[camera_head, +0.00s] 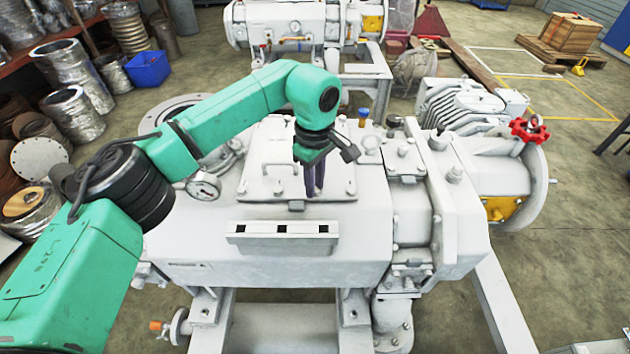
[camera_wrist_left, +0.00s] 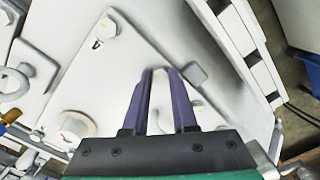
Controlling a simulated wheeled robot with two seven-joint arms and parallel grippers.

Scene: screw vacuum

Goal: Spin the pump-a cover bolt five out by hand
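The pump (camera_head: 250,265) in front is a large white machine with a raised bolted cover (camera_head: 265,175) on top. In the head view, my left gripper (camera_head: 315,190) points down over the right part of this cover. In the left wrist view, its purple fingers (camera_wrist_left: 160,75) stand close together with a pale bolt head (camera_wrist_left: 159,72) between the tips. The head has a yellow mark, and I see little gap beside it. Its number is not visible. Another cover bolt (camera_wrist_left: 110,26), beside a printed 4, sits at the cover's corner. My right gripper is not in view.
A pressure gauge (camera_head: 203,186) stands left of the cover. A red handwheel (camera_head: 529,130) is at the pump's right end. A second pump (camera_head: 290,25) stands behind. Metal ducts and a blue bin (camera_head: 148,69) are at the left. Open floor lies at the right.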

